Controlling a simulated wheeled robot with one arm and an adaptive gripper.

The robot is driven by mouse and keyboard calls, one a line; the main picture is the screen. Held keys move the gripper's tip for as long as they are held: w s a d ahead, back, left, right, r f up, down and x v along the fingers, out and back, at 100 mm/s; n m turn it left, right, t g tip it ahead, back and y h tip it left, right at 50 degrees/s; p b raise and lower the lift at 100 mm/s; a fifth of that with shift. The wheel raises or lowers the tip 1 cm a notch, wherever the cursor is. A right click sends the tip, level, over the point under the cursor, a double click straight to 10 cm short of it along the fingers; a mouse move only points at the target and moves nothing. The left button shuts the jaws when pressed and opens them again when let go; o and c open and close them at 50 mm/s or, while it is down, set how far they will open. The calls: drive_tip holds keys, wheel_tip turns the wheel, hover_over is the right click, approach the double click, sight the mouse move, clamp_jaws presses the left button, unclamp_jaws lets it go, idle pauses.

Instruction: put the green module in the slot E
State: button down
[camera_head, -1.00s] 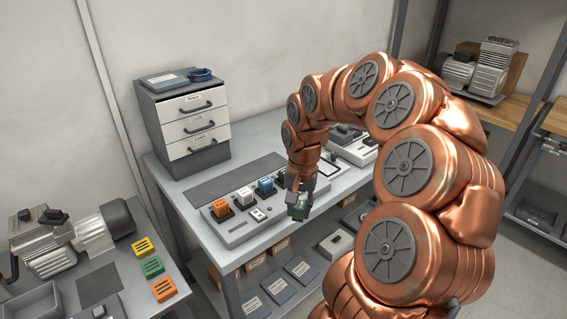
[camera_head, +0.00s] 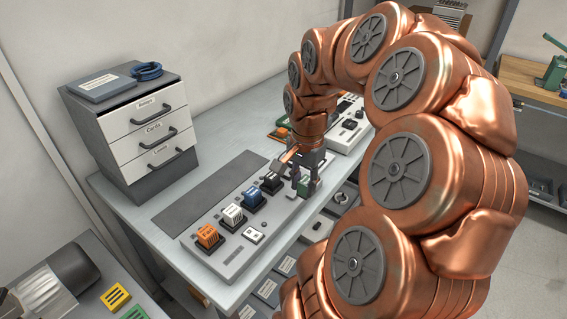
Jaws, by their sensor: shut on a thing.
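My gripper (camera_head: 302,188) is shut on the green module (camera_head: 304,185), of which only a small part shows between the fingers. It holds the module at the right end of the grey panel (camera_head: 232,263) on the bench. The row there has an orange module (camera_head: 207,236), a white module (camera_head: 232,215), a blue module (camera_head: 253,197) and a black module (camera_head: 271,182). The gripper is just right of the black one. Slot E cannot be made out; my gripper and arm cover that end. Whether the green module touches the panel cannot be told.
A drawer cabinet (camera_head: 140,140) stands at the back left of the bench, beside a dark mat (camera_head: 208,192). Another grey device (camera_head: 345,133) stands behind my arm. Yellow (camera_head: 115,297) and green (camera_head: 134,313) blocks lie on the lower-left table. Dark items lie on the shelf below.

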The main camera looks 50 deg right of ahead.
drive_tip(key=w+d+p, duration=0.1)
drive_tip(key=w+d, duration=0.1)
drive_tip(key=w, duration=0.2)
drive_tip(key=w+d+p, duration=0.1)
drive_tip(key=w+d, duration=0.2)
drive_tip(key=w, duration=0.1)
drive_tip(key=w+d+f+p, duration=0.1)
drive_tip(key=w+d+p, duration=0.1)
drive_tip(key=w, duration=0.1)
drive_tip(key=shift+w+d+f, duration=0.1)
drive_tip(key=shift+w+d, duration=0.2)
drive_tip(key=shift+w, duration=0.1)
drive_tip(key=shift+f+p, duration=0.75)
drive_tip(key=shift+f, duration=1.1)
drive_tip(key=shift+f+b, duration=0.2)
drive_tip(key=shift+b, duration=0.15)
drive_tip(key=c, duration=0.9)
unclamp_jaws()
drive_tip(key=shift+r, duration=0.1)
drive_tip(key=shift+o, duration=0.2)
wheel_tip(320, 180, up, 12)
drive_tip(key=b, duration=0.2)
drive_tip(key=shift+b, duration=0.35)
drive_tip(key=shift+a+r, duration=0.1)
drive_tip(key=shift+r, duration=0.05)
